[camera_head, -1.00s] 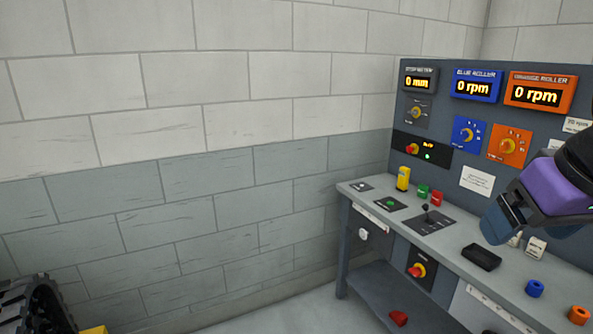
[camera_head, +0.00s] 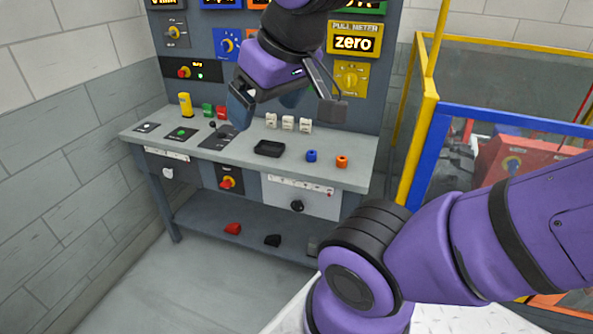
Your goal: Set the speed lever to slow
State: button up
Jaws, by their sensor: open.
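A small black lever (camera_head: 213,127) stands up from a dark plate (camera_head: 218,140) on the workbench top. I cannot read any markings on the plate, and I cannot tell which setting the lever is at. My gripper (camera_head: 286,106) is open and empty, with its two fingers spread wide. It hangs over the bench, up and to the right of the lever in the picture. Its left finger appears close to the plate, and I see no contact with the lever.
The bench (camera_head: 342,178) also carries a black tray (camera_head: 269,149), a yellow block (camera_head: 185,103), a blue ring (camera_head: 311,156) and an orange ring (camera_head: 342,161). A panel with dials and displays rises behind. A blue and yellow frame (camera_head: 437,112) stands at the right.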

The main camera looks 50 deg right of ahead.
aim_at(212, 124)
jog(key=i+j, duration=0.2)
jog(key=i, duration=0.15)
jog(key=i+j, duration=0.2)
jog(key=i, duration=0.2)
jog(key=i+j, duration=0.2)
jog(key=i, duration=0.15)
